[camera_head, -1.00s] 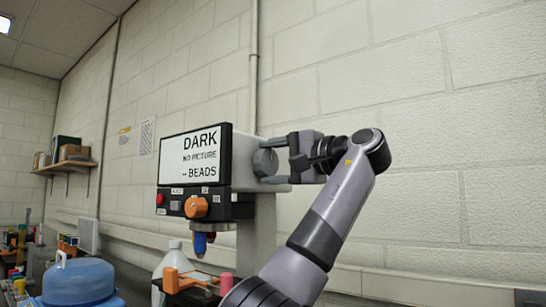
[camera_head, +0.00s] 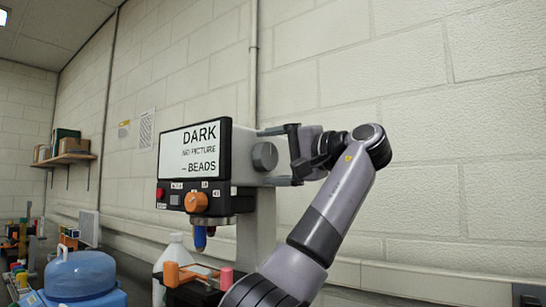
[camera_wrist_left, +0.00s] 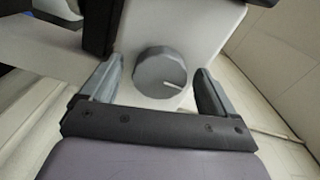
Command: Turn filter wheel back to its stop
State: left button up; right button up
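The filter wheel looks to be the round grey knob (camera_head: 264,156) on the right side of the white microscope-like head. In the left wrist view the knob (camera_wrist_left: 160,74) shows a white mark pointing right and slightly down. My left gripper (camera_head: 266,157) is open, with one finger above the knob and one below it. In the left wrist view the gripper (camera_wrist_left: 159,82) has a visible gap between each finger and the knob. The screen (camera_head: 190,150) reads "DARK", "NO PICTURE" and "BEADS". My right gripper is not in view.
Below the screen are an orange knob (camera_head: 196,202) and a red button (camera_head: 160,194). A blue-tipped objective (camera_head: 199,238) hangs underneath. A block wall (camera_head: 450,130) lies behind.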

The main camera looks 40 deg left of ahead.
pick_arm(q)
jog(key=d, duration=0.7)
jog(key=shift+w+p, duration=0.3)
jog(key=shift+w, duration=0.05)
dwell(0.4)
